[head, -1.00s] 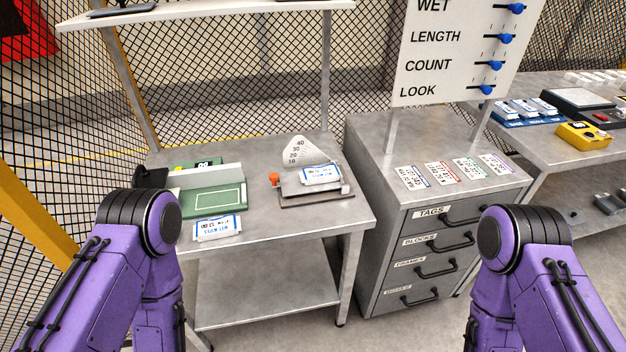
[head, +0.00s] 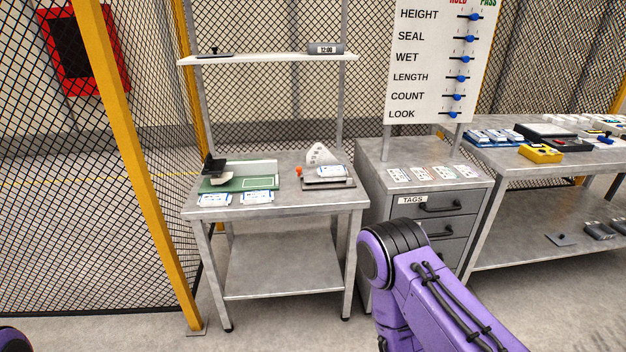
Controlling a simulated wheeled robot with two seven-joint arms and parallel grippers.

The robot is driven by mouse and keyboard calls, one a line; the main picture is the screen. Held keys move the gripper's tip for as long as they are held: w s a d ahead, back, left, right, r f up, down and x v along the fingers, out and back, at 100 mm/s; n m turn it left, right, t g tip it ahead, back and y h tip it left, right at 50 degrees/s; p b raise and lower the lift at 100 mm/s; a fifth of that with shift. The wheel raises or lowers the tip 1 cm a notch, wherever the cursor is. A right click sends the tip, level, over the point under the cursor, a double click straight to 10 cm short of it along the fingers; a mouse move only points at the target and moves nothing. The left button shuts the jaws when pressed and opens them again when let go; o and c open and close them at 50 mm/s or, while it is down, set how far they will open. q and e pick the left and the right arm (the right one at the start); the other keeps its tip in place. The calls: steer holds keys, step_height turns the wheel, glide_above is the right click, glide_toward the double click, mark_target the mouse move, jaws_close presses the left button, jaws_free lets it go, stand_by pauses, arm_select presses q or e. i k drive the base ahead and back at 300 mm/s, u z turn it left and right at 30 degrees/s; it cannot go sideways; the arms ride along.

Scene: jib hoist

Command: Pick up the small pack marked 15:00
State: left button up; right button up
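Two small white packs with blue print, a left one (head: 214,200) and a right one (head: 257,197), lie at the front edge of the steel table (head: 310,203). A third similar pack (head: 333,171) rests on the grey gauge plate (head: 328,184) at the table's right. Their print is too small to read, so I cannot tell which is marked 15:00. Neither gripper is in view. Only a link of my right arm shows at the lower right, and a bit of my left arm at the lower left corner.
A green tray (head: 266,183) sits behind the two packs. The shelf (head: 270,59) above holds a grey device reading 12:00 (head: 326,49). A drawer cabinet (head: 378,181) stands right of the table. More packs (head: 495,137) lie on the right bench. A yellow post (head: 150,190) stands left.

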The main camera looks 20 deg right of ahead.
mark_target(327, 170)
steer(key=z, duration=0.65)
steer(key=i, duration=0.55)
steer(key=z, duration=0.8)
steer(key=i, duration=0.85)
steer(key=u, duration=0.15)
